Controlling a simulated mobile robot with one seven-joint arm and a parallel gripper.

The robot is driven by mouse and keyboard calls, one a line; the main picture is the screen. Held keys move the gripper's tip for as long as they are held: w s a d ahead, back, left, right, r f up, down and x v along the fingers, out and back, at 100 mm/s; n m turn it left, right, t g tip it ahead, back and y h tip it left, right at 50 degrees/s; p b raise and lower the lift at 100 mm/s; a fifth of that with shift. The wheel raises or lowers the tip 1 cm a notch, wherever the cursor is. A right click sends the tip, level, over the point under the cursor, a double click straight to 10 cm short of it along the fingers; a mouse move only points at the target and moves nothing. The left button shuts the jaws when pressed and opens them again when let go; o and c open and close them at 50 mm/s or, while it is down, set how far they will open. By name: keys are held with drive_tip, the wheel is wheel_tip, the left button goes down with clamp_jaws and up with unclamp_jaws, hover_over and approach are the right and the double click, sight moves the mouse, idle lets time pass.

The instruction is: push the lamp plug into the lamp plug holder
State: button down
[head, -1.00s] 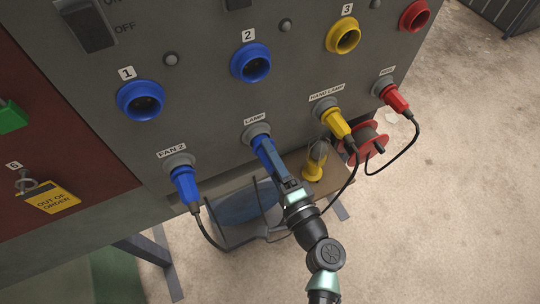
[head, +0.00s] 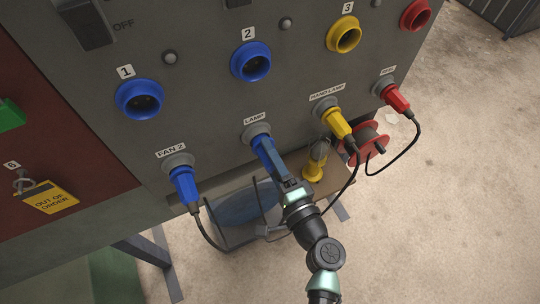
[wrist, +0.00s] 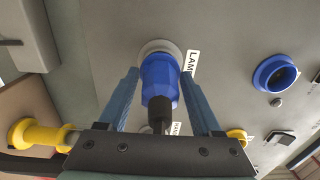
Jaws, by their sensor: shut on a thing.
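The blue lamp plug (wrist: 159,80) shows in the wrist view between the two blue fingers of my gripper (wrist: 160,75). Its front end meets the round grey lamp plug holder (wrist: 155,46) under the LAMP label (wrist: 192,62); how deep it sits is hidden. A black cable end (wrist: 160,115) leaves the plug toward my palm. In the head view, my gripper (head: 271,157) is shut on the plug in front of the holder (head: 256,131). My fingers cover most of the plug there.
The blue FAN 2 plug (head: 184,187) is on the left. The yellow hand lamp plug (head: 340,125) and a red plug (head: 397,100) are on the right, with hanging cables. Blue sockets 1 (head: 139,99) and 2 (head: 251,62) are above. A red cable reel (head: 367,143) stands below right.

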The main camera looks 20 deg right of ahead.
drive_tip(key=shift+w, duration=0.3)
unclamp_jaws()
drive_tip(key=shift+s+f, duration=0.1)
drive_tip(key=shift+s, duration=0.2)
drive_tip(key=s+b, duration=0.3)
drive_tip(key=s, duration=0.9)
drive_tip(key=shift+s+d, duration=0.2)
